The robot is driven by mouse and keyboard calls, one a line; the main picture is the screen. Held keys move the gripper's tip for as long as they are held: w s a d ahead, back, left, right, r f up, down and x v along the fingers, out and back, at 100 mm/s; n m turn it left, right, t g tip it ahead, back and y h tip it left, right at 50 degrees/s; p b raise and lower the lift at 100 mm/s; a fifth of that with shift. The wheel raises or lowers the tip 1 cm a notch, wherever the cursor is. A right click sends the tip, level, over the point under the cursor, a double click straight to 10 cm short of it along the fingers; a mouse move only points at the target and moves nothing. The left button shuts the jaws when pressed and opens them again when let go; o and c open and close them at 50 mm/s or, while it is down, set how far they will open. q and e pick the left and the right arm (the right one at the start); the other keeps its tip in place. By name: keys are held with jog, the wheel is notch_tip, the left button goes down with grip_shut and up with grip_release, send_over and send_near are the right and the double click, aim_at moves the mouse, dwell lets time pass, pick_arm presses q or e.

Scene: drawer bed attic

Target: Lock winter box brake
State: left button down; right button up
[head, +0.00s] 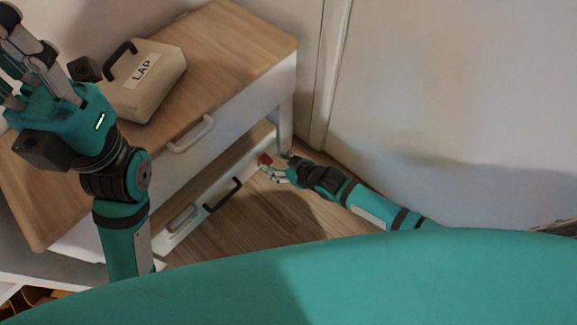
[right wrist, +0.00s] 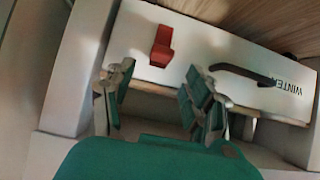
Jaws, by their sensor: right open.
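The winter box (head: 250,167) is a low white box under the wooden-topped table, with a black handle (head: 223,195). In the right wrist view its white face (right wrist: 205,45) carries the text "WINTER" (right wrist: 288,87). A small red brake lever (right wrist: 161,46) stands on that face; it also shows in the head view (head: 264,159). My right gripper (head: 272,173) is open, close to the red lever. In the right wrist view its fingers (right wrist: 160,98) are spread below the lever, with nothing between them. My left gripper (head: 42,58) is raised at the upper left, away from the winter box.
A cream case labelled "LAP" (head: 155,88) stands on the table (head: 225,45). A drawer with a light handle (head: 191,134) sits above the winter box. A table leg (head: 286,118) stands close to my right gripper. A white wall panel (head: 440,120) is at the right.

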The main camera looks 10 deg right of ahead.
jog(key=v, duration=0.5)
